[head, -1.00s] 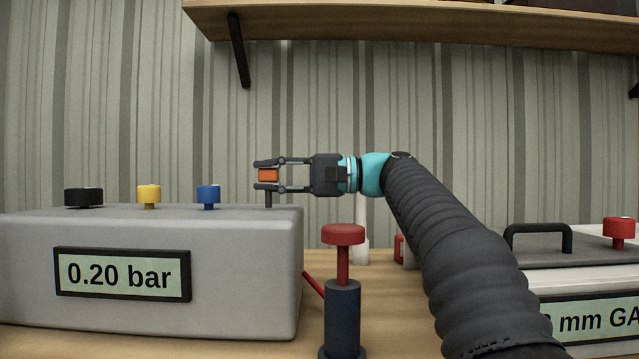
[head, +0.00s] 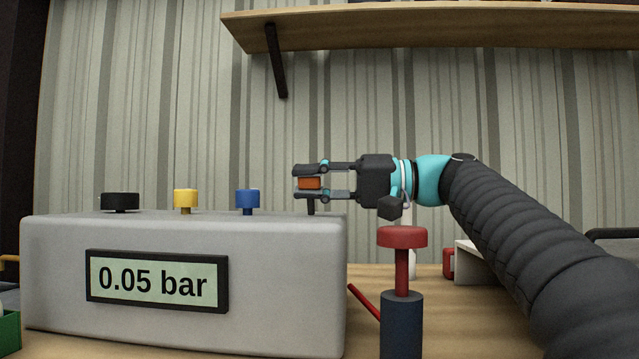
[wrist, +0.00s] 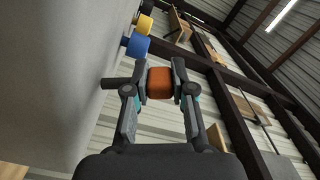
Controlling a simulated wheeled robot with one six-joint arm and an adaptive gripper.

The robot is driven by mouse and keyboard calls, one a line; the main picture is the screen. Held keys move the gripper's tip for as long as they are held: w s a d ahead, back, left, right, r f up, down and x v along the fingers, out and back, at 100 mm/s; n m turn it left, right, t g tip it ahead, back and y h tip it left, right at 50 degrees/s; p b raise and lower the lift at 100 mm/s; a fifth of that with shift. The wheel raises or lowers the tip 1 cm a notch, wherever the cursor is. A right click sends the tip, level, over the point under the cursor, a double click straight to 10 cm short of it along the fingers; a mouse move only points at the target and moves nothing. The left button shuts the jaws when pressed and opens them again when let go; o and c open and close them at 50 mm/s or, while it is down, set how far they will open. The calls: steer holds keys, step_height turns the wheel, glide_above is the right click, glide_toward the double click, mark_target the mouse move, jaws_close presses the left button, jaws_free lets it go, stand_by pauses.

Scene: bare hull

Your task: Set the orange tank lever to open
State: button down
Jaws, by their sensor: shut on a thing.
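The orange tank lever (head: 310,183) is a small orange knob on a dark stem at the right end of the grey box's top. My gripper (head: 309,182) reaches in from the right and is shut on the orange knob, one finger above and one below in the head view. In the wrist view the orange knob (wrist: 160,83) sits between both fingertips. The grey box (head: 60,265) carries a display (head: 157,282) reading 0.05 bar.
Black (head: 120,202), yellow (head: 186,199) and blue (head: 247,199) knobs stand in a row left of the orange one. A red-topped pump (head: 402,238) stands in front of my arm. A wooden shelf (head: 430,32) hangs above.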

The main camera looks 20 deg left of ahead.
steer(key=c, duration=1)
jaws_free()
steer(key=shift+o, duration=0.2)
steer(key=w+d, duration=0.2)
steer(key=d, duration=0.9)
steer(key=shift+d, duration=0.4)
steer(key=shift+s, duration=0.1)
